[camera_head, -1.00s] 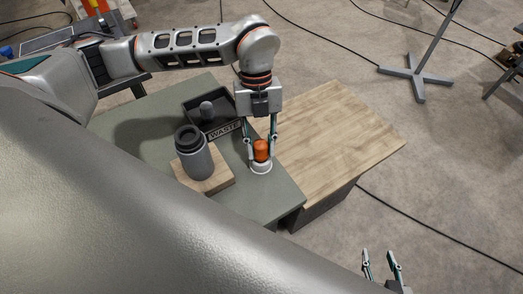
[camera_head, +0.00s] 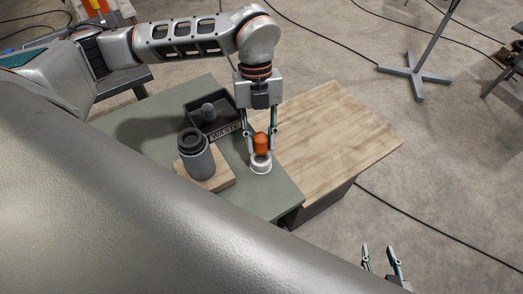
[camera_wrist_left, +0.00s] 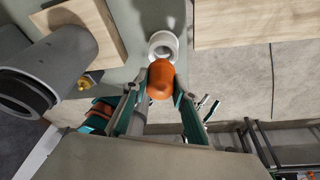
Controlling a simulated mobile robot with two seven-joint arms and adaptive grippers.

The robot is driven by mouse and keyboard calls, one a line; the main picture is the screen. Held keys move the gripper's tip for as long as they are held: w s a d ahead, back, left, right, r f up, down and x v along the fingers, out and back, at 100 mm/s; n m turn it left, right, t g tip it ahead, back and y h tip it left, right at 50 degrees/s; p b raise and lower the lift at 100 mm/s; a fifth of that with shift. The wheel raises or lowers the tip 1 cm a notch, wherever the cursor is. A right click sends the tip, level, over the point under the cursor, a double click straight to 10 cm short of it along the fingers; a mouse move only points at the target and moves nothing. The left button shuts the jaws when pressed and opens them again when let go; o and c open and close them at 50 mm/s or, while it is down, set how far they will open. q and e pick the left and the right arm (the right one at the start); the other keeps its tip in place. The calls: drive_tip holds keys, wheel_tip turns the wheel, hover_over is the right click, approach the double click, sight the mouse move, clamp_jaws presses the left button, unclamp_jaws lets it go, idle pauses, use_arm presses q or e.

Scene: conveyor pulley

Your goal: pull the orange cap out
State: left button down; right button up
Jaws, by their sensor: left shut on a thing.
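The orange cap (camera_head: 261,143) is between the fingers of my left gripper (camera_head: 261,148), which is shut on it. The cap is upright, just above a white ring-shaped holder (camera_head: 261,166) on the green table top. The left wrist view also shows the cap (camera_wrist_left: 160,80) between the two fingers, with the white holder (camera_wrist_left: 156,55) beyond it. Whether the cap's lower end is fully clear of the holder is hard to tell. My right gripper (camera_head: 379,252) is at the bottom right of the head view, its fingers apart and empty.
A grey cylinder (camera_head: 197,160) stands on a wooden block (camera_head: 222,180) left of the holder. Behind it is a dark bin (camera_head: 228,131) labelled WASTE with a grey knobbed piece (camera_head: 208,112) inside. A bare wooden table (camera_head: 325,140) lies to the right.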

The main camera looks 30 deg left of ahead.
sight(261, 138)
use_arm(q)
drive_tip(key=shift+r+p, duration=1)
drive_tip(key=shift+r, duration=0.8)
